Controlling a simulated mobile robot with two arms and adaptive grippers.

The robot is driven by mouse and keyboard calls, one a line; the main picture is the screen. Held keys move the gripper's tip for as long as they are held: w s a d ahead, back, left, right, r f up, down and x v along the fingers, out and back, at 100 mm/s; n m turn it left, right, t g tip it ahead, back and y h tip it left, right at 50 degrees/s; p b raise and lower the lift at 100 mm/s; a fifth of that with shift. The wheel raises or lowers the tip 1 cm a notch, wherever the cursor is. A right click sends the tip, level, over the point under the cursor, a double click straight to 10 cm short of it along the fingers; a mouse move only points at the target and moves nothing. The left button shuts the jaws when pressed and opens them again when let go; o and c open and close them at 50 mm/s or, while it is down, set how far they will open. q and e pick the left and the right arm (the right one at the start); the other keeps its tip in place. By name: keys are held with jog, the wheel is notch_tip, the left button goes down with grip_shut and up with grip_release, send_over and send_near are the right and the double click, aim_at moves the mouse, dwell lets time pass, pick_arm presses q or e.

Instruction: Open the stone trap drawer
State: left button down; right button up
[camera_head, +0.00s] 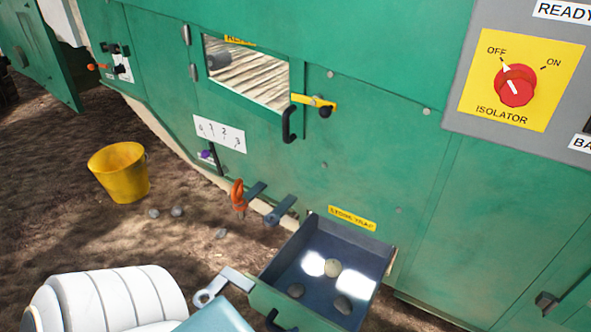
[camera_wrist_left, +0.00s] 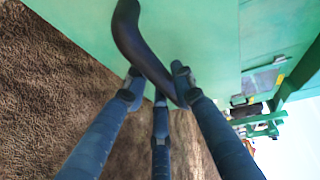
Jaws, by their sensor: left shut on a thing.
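The stone trap drawer (camera_head: 375,262) is pulled out from the green machine, below its yellow label (camera_head: 352,218). Several stones lie on its dark floor. Its black handle (camera_head: 280,322) shows at the bottom edge of the head view. In the left wrist view, my left gripper (camera_wrist_left: 158,92) has its dark fingers closed around the lower part of a curved black handle (camera_wrist_left: 132,35) on a green panel. The fingers are not clearly visible in the head view, where my left arm enters at the lower left. My right gripper is not in view.
A yellow bucket (camera_head: 118,173) stands on the dirt at left, with loose stones (camera_head: 177,211) nearby. An orange clip (camera_head: 238,195) and grey brackets (camera_head: 280,210) stick out left of the drawer. A red isolator switch (camera_head: 515,86) is at upper right.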

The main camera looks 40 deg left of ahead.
pick_arm(q)
jog(key=shift+s+d, duration=0.15)
jog(key=shift+s, duration=0.25)
jog(key=c, duration=1.4)
grip_release()
jog(key=shift+c, duration=0.2)
jog(key=v, duration=1.2)
